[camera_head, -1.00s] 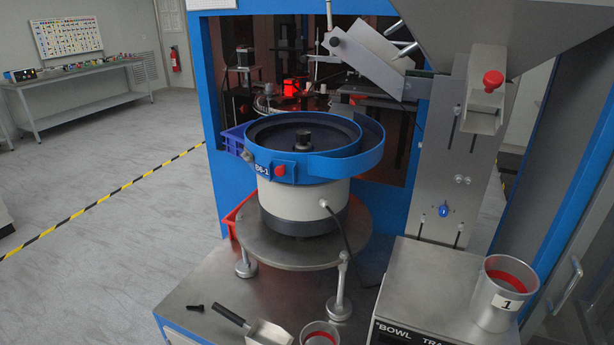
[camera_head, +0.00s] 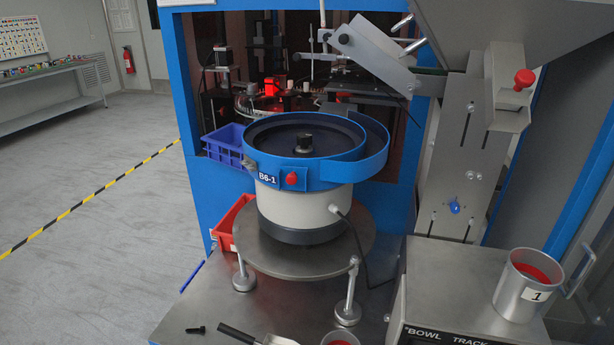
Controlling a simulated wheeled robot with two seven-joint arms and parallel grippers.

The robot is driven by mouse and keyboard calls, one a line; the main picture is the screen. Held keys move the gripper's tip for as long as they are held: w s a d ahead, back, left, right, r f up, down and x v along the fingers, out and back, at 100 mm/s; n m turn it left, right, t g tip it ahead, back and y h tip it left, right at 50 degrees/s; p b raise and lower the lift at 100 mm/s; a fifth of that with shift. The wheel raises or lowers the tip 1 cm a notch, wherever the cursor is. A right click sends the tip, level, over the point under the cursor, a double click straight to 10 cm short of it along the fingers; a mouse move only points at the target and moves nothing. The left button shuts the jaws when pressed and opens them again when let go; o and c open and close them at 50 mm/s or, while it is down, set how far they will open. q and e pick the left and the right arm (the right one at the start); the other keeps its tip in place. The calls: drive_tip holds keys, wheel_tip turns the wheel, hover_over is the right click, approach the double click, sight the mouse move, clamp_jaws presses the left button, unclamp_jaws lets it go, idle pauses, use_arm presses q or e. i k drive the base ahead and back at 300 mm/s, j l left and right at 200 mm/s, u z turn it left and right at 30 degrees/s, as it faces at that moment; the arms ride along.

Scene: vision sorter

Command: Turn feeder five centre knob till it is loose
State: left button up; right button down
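A vibratory bowl feeder with a blue bowl (camera_head: 350,172) stands on a round grey plate (camera_head: 270,262) on a metal bench. A dark centre knob (camera_head: 304,143) stands upright in the middle of the bowl. The bowl's rim carries the label B6-1 (camera_head: 268,179) and a small red knob (camera_head: 291,180). No label reading five shows on it. Neither of my grippers is in view, and nothing touches the centre knob.
A metal cup marked 1 (camera_head: 520,297) stands on the controller box (camera_head: 420,285) at right. A steel chute with a red knob (camera_head: 524,78) hangs at upper right. A scoop (camera_head: 238,335) lies in front.

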sight(304, 139)
drive_tip(key=i+j, duration=0.1)
drive_tip(key=j, duration=0.15)
drive_tip(key=i+j, duration=0.1)
drive_tip(key=j, duration=0.15)
drive_tip(key=i+j+z, duration=0.1)
drive_tip(key=j+z, duration=0.15)
drive_tip(key=z, duration=0.15)
drive_tip(key=i+j+z, duration=0.1)
drive_tip(key=j+z, duration=0.3)
drive_tip(key=l, duration=0.15)
